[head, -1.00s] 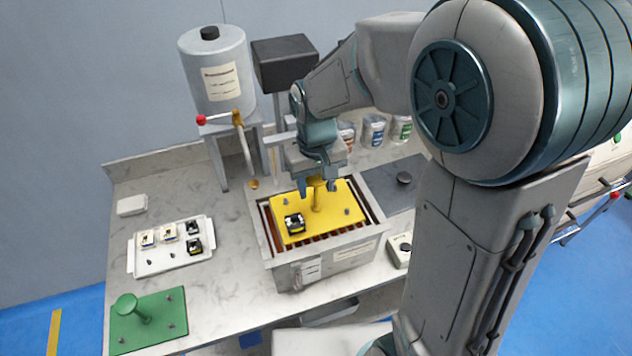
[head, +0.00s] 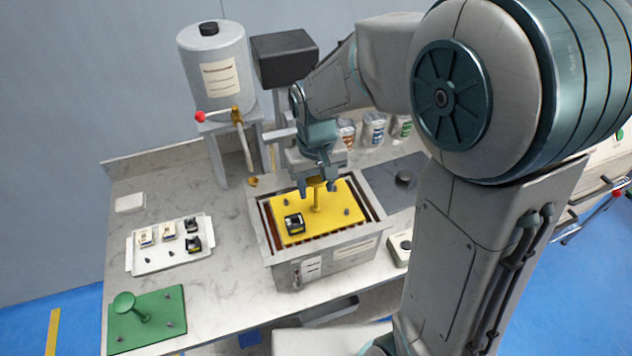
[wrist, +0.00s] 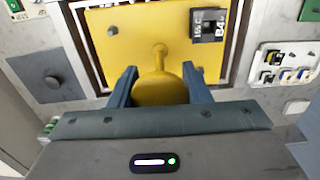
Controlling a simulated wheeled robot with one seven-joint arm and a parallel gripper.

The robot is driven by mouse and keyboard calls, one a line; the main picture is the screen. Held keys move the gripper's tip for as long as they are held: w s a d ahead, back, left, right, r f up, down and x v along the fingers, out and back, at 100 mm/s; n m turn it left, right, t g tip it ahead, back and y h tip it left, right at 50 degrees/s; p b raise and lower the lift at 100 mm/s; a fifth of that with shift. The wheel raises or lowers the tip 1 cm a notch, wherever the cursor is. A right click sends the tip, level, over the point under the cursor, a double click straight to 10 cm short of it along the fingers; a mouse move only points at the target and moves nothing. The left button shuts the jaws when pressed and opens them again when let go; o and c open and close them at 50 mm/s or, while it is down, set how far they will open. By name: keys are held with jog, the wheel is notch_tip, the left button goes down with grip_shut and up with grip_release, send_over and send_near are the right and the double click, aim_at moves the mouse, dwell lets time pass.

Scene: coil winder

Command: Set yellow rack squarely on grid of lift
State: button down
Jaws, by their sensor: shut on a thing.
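The yellow rack (head: 334,222) is a flat plate with a central post topped by a round knob. One black coil part (head: 293,223) sits on its front left, and small pegs stand on the plate. My gripper (head: 317,188) is shut on the rack's knob from above; the wrist view shows the knob (wrist: 160,88) between both fingers. The rack lies over the brown slatted grid (head: 318,243) of the grey lift box (head: 340,262), inside its rim. Its edges look roughly parallel to the rim. I cannot tell whether it touches the grid.
A white tray (head: 150,262) with several small parts and a green rack (head: 146,322) with a knob stand at the left. A grey tank (head: 215,70) with a tap stands behind. A dark plate (head: 395,180) and a small control box (head: 400,246) are at the right.

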jog(key=shift+f, duration=0.3)
jog(key=c, duration=0.7)
grip_release()
jog(key=shift+r, duration=0.1)
notch_tip(320, 180, up, 14)
jog(key=shift+f+b, duration=0.2)
jog(key=shift+b, duration=0.3)
